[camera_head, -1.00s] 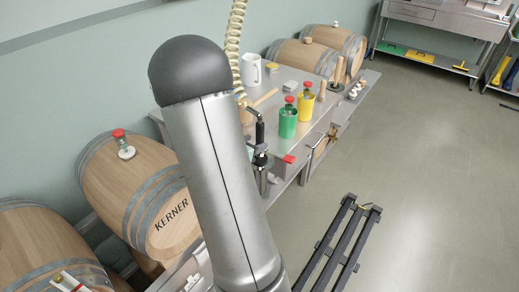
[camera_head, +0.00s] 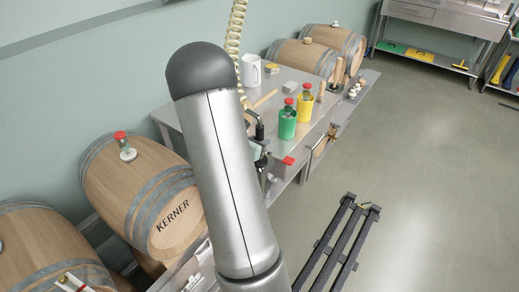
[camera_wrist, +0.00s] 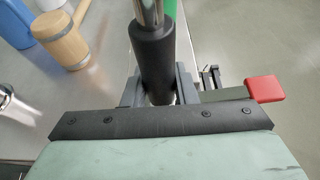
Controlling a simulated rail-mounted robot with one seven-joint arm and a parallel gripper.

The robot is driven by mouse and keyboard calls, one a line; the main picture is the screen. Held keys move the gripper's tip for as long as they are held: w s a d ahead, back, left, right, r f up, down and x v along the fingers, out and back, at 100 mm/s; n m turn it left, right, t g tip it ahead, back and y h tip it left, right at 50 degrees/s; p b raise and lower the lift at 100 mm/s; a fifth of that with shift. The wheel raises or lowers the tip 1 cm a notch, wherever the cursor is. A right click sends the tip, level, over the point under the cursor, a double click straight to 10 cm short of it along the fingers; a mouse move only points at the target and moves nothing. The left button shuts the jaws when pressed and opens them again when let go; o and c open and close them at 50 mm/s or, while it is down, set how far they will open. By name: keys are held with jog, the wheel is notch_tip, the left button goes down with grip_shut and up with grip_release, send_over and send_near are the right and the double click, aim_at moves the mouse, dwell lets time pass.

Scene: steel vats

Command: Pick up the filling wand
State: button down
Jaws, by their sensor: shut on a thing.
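The filling wand shows in the wrist view as a black cylindrical grip (camera_wrist: 154,58) with a shiny steel tube at its top. My gripper (camera_wrist: 158,92) is shut around the black grip, one dark finger on each side. The grip's lower end is hidden behind the gripper body. In the head view, a black wand part (camera_head: 258,131) shows just right of my arm, at the table's near edge.
A steel table (camera_head: 292,77) holds a green cup (camera_head: 287,127), a yellow cup (camera_head: 304,110) and a white jug (camera_head: 250,72). A wooden mallet (camera_wrist: 62,38) lies left of the wand. A red-tipped handle (camera_wrist: 265,89) is close on the right. A coiled hose (camera_head: 235,30) hangs above.

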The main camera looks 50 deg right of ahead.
jog(key=shift+r, duration=0.25)
notch_tip(320, 180, up, 28)
jog(key=shift+f, duration=0.15)
